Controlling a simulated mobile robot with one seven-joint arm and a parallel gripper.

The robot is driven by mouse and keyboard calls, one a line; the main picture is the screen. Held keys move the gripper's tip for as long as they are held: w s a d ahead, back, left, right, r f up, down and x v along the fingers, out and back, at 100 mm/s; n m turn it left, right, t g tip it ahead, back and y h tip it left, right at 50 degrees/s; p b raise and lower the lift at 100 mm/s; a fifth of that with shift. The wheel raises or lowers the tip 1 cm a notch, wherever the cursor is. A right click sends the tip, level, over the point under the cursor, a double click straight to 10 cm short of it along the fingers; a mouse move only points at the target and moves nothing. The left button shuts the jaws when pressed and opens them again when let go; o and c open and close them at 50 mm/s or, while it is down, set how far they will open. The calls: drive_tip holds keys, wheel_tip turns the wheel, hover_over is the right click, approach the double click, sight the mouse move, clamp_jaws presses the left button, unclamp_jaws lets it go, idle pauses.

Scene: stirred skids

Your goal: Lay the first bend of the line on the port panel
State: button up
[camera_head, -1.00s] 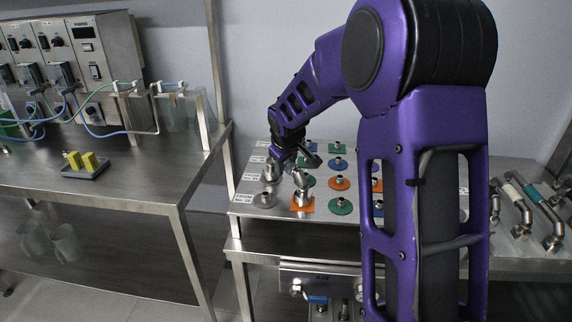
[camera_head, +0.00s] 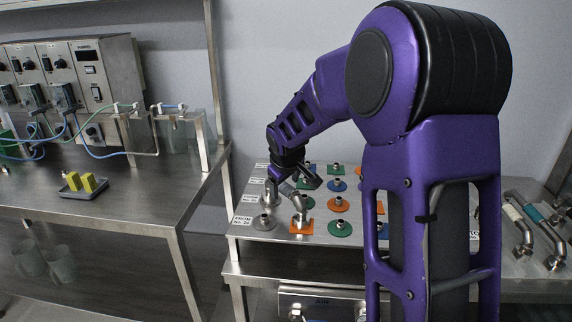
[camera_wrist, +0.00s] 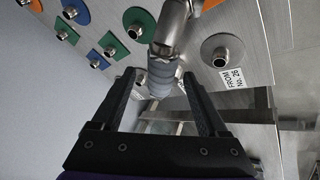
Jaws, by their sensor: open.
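The port panel (camera_head: 262,231) is a sloped steel plate with rows of ports on green, blue, orange and grey discs and squares. A steel pipe bend (camera_head: 287,189) is at its left front, one end over an orange square port (camera_head: 301,226). In the wrist view the bend (camera_wrist: 172,27) has a grey sleeve between my fingers. My gripper (camera_head: 293,178) is over the bend; in the wrist view my gripper (camera_wrist: 158,80) has its fingers apart on either side of the sleeve. Whether the bend is fully seated I cannot tell.
More bends with coloured bands (camera_head: 533,225) lie on the right side, partly behind my arm. A steel bench (camera_head: 110,196) on the left holds a grey tray (camera_head: 84,190) with yellow blocks. A steel post stands between bench and panel.

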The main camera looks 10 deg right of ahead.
drive_tip(key=p+v, duration=0.2)
drive_tip(key=v, duration=1.3)
drive_tip(key=shift+r, duration=0.15)
